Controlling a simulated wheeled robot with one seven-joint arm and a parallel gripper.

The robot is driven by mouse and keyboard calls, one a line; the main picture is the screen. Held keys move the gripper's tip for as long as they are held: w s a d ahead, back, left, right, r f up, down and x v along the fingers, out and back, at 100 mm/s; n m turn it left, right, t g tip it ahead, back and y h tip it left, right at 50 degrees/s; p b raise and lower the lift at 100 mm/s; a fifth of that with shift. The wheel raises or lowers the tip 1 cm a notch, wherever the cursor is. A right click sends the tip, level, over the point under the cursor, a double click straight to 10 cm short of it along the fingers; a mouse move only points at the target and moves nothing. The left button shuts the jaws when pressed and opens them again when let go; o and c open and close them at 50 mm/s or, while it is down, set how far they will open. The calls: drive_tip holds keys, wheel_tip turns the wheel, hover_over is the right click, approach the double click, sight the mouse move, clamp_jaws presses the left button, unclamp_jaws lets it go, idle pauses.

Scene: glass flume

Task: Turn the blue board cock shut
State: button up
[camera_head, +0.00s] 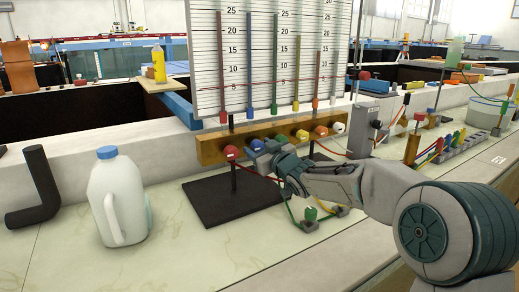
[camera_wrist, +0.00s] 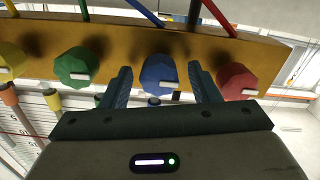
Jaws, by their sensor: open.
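The blue board cock (camera_wrist: 156,72) is a faceted round knob with a short white lever (camera_wrist: 168,85), on the face of a yellow-brown wooden rail (camera_wrist: 215,52). In the wrist view, my gripper (camera_wrist: 161,86) is open, with one finger on each side of the blue cock. Small gaps show between the fingers and the knob, so it is not gripped. In the head view, the blue cock (camera_head: 257,144) is partly hidden by my gripper (camera_head: 266,150), which is at the front of the rail.
In the wrist view, a green cock (camera_wrist: 75,67) and a red cock (camera_wrist: 236,80) flank the blue one closely. A striped gauge board (camera_head: 262,60) stands above the rail. A black base plate (camera_head: 232,205) and a white jug (camera_head: 118,200) stand in front and left.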

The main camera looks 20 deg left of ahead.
drive_tip(key=shift+w+a, duration=0.2)
drive_tip(key=shift+a, duration=0.1)
drive_tip(key=shift+c, duration=0.4)
drive_tip(key=c, duration=0.9)
drive_tip(key=shift+d, duration=0.15)
